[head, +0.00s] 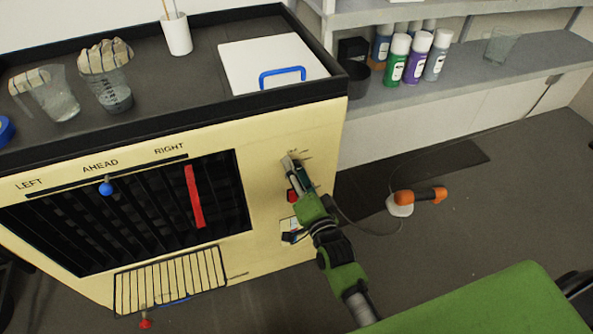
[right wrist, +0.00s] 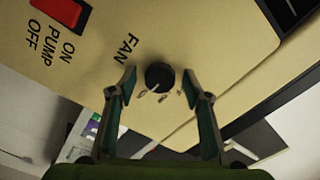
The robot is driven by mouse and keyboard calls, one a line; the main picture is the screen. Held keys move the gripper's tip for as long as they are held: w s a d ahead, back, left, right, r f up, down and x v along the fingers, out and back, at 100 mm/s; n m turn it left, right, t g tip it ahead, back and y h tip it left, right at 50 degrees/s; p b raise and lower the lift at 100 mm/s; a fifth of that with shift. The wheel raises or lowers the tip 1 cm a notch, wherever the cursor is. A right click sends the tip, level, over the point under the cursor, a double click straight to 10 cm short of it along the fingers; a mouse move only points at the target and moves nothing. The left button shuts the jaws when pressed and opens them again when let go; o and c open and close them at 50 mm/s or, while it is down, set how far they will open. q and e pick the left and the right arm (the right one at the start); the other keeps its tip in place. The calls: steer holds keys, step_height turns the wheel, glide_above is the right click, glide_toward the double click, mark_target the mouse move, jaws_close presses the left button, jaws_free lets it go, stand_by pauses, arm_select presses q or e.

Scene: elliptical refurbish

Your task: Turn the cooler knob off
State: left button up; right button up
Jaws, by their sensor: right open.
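The cooler knob (right wrist: 160,77) is a round black knob on the cream front panel of the cooler (head: 262,190), beside the word FAN in the right wrist view. Small markings sit around it, too small to read. My right gripper (right wrist: 159,82) is open, with one finger on each side of the knob and gaps between the fingers and the knob. In the head view my right gripper (head: 296,170) is at the panel's upper right and hides the knob. My left gripper is not in view.
A red pump switch (right wrist: 62,10) marked ON and OFF is near the knob. A red strip (head: 194,196) hangs on the dark grille. Bottles (head: 417,58) stand on a grey shelf behind.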

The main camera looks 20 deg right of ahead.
steer(key=c, duration=1.1)
steer(key=n+p, duration=0.3)
steer(key=n, duration=1.4)
steer(key=shift+n+p, duration=0.4)
steer(key=o, duration=1.1)
